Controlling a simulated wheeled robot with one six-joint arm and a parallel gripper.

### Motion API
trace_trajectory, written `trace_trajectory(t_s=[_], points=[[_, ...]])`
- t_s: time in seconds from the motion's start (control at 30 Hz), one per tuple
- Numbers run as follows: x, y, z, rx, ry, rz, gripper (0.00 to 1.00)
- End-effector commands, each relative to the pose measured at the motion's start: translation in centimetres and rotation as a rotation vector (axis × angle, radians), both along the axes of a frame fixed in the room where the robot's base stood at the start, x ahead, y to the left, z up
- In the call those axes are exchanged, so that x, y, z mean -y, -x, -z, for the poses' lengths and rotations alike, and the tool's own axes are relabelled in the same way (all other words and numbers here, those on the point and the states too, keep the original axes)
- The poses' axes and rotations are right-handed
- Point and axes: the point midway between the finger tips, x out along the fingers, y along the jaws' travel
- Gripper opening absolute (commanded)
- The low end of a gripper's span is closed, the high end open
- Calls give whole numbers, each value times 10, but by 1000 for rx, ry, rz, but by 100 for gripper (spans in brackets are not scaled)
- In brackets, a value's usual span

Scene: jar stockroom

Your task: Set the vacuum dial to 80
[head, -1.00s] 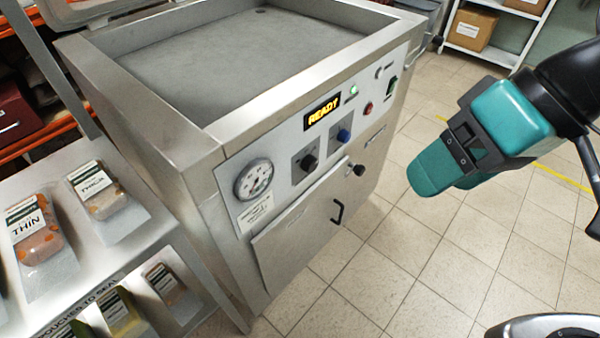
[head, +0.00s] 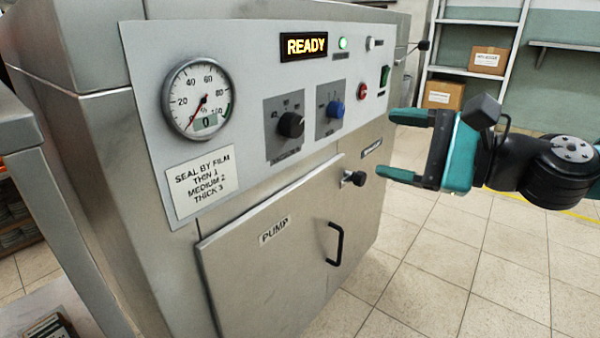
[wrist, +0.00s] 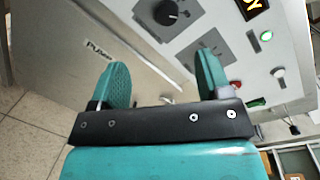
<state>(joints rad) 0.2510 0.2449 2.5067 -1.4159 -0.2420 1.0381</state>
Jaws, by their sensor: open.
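The black dial knob (head: 291,124) sits on a dark plate on the machine's front panel, and I take it for the vacuum dial. Its scale marks and caption are too small to read surely, and I cannot tell its setting. It also shows at the top of the wrist view (wrist: 165,12). My gripper (head: 385,143) is open and empty, right of the panel, its fingers pointing left toward it. In the wrist view the open fingers (wrist: 164,62) are apart from the black knob. The round gauge (head: 198,99) has a digital readout of 0.
A blue knob (head: 335,109) sits right of the black one. The display (head: 304,46) reads READY beside a lit green lamp (head: 343,43). A red button (head: 362,91), green switch (head: 385,75) and pump door handle (head: 336,243) are nearby. Floor at right is clear.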

Motion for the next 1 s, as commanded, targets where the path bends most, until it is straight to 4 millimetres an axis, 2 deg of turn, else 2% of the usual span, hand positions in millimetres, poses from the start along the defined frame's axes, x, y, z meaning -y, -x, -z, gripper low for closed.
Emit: trace_trajectory(t_s=[0.03,0.07,0.23,0.37,0.5,0.8,1.0], points=[[5,-4,13,-17,-31,21,71],[6,-6,14,-23,-46,30,71],[7,-13,10,-45,-87,49,71],[-6,-21,5,-46,-87,45,71],[-32,-35,11,-39,-81,41,71],[-90,-73,11,-36,-82,42,71],[-120,-93,12,-38,-81,45,71]])
